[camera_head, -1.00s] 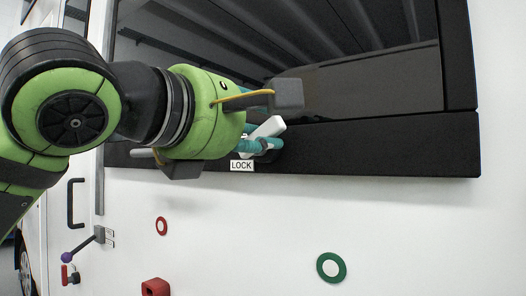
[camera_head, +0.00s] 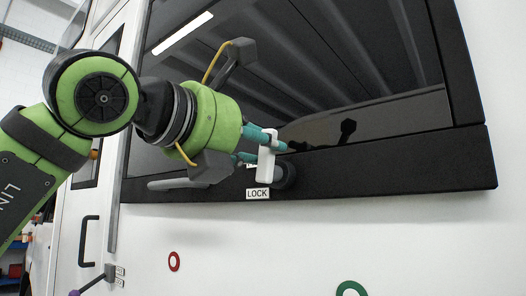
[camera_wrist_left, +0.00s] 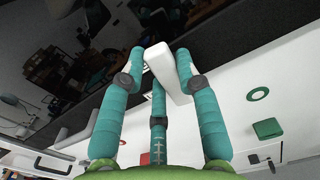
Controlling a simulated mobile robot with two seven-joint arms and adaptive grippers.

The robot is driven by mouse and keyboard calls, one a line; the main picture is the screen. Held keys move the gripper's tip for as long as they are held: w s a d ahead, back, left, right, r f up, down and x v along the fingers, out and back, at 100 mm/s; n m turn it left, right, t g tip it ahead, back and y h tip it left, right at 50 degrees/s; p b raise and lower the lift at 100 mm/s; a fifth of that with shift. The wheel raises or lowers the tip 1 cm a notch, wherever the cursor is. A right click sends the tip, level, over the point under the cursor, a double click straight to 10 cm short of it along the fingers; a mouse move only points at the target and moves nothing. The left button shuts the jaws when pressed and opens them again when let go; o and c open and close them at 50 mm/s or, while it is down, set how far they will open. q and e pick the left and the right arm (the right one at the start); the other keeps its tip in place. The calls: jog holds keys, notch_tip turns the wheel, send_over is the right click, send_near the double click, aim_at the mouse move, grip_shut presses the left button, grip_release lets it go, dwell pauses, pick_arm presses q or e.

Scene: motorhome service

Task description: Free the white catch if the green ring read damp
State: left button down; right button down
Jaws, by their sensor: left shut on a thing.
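The white catch (camera_head: 266,164) sits on a dark round mount on the black window frame, just above a LOCK label (camera_head: 257,194). It stands nearly upright in the head view. My left gripper (camera_head: 265,152) has its teal fingers shut on the catch. In the left wrist view the catch (camera_wrist_left: 167,74) lies between the fingers of the gripper (camera_wrist_left: 160,62). The green ring (camera_head: 341,288) is cut by the bottom edge of the head view. It shows whole, with a pale centre, in the left wrist view (camera_wrist_left: 258,94). My right gripper is not in view.
The dark window (camera_head: 330,80) fills the area behind my left arm. A red ring (camera_head: 174,262), a black handle (camera_head: 88,240) and a purple-knobbed lever (camera_head: 102,277) are on the white wall. A green block (camera_wrist_left: 267,128) shows near the green ring.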

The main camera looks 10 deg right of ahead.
pick_arm(q)
jog(key=shift+w+a+n, duration=0.1)
jog(key=shift+w+n, duration=0.1)
jog(key=shift+n, duration=0.6)
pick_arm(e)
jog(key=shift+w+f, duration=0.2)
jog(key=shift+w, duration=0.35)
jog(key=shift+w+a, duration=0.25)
pick_arm(q)
jog(key=c, duration=0.9)
grip_release()
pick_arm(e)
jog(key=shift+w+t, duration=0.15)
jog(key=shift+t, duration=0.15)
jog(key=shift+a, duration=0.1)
pick_arm(q)
jog(key=v, duration=1.2)
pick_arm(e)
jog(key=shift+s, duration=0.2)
pick_arm(q)
jog(key=shift+f, duration=0.1)
